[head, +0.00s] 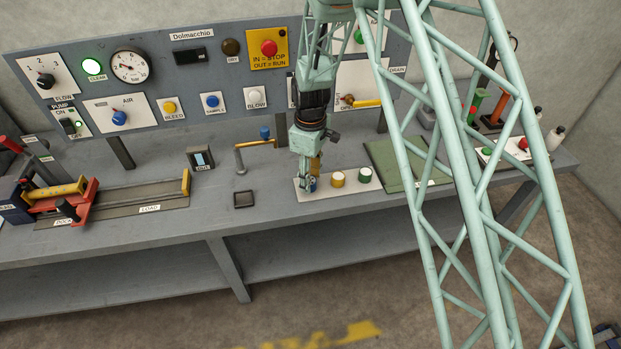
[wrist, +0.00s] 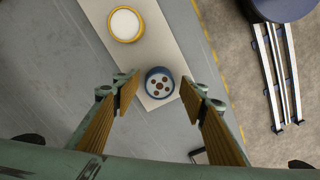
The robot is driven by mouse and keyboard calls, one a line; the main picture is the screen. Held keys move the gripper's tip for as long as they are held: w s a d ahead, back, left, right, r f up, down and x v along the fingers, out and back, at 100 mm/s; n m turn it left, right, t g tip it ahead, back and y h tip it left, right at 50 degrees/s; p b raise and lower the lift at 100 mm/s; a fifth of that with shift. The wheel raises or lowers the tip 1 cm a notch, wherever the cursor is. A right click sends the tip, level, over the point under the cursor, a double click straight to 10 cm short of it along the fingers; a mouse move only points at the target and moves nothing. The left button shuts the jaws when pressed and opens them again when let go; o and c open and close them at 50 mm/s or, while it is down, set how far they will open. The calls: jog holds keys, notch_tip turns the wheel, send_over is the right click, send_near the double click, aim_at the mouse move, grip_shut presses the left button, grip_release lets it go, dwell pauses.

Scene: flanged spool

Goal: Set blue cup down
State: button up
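The blue cup (wrist: 160,83) stands upright near the end of a pale board (wrist: 152,60); its whitish top has several dark spots. My gripper (wrist: 160,95) is open, with one finger on each side of the cup in the wrist view and a visible gap to each. Its height above the cup is hard to tell. In the head view my gripper (head: 306,185) is low over the board's left end, and the blue cup (head: 312,184) is mostly hidden behind it.
A green mat (head: 395,163) lies right of the board. A small dark square tray (head: 244,199) and a bent brass pipe with blue knob (head: 241,158) are to the left. The control panel (head: 190,75) stands behind. The bench front edge is near the board.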

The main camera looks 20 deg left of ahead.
jog(key=shift+r, duration=0.1)
notch_tip(320, 180, up, 12)
jog(key=shift+p, duration=0.35)
dwell(0.4)
dwell(0.6)
dwell(0.4)
